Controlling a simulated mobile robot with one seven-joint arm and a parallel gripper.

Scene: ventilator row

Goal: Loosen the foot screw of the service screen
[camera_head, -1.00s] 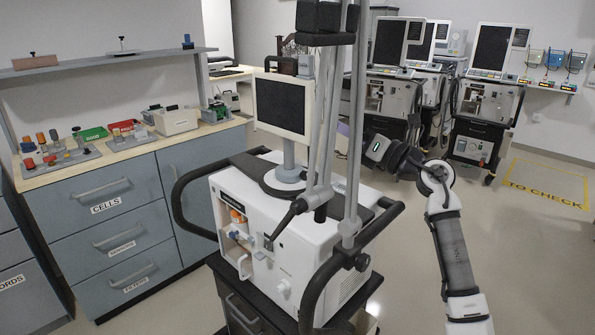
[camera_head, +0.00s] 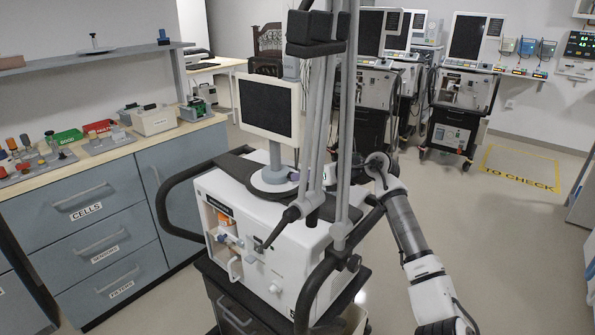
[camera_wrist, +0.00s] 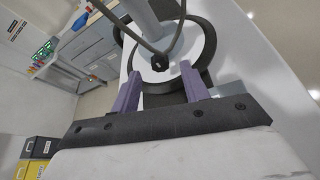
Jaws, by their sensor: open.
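The service screen (camera_head: 268,107) stands upright on a light post with a round foot (camera_head: 272,181) on top of the white ventilator. In the wrist view the round foot (camera_wrist: 185,48) lies just ahead of my gripper (camera_wrist: 160,71). A black knob (camera_wrist: 158,63), which looks like the foot screw, sits at the foot by the post, roughly between my purple fingertips. My fingers are spread with nothing gripped; I cannot tell whether they touch the knob. In the head view the poles mostly hide my gripper, and the foot screw cannot be made out.
Upright poles (camera_head: 345,130) and black handle rails (camera_head: 318,285) stand close around the ventilator (camera_head: 265,240). A counter with drawers (camera_head: 90,210) is at left. More ventilators (camera_head: 455,125) stand behind. Floor at right, by the yellow marked area (camera_head: 520,172), is clear.

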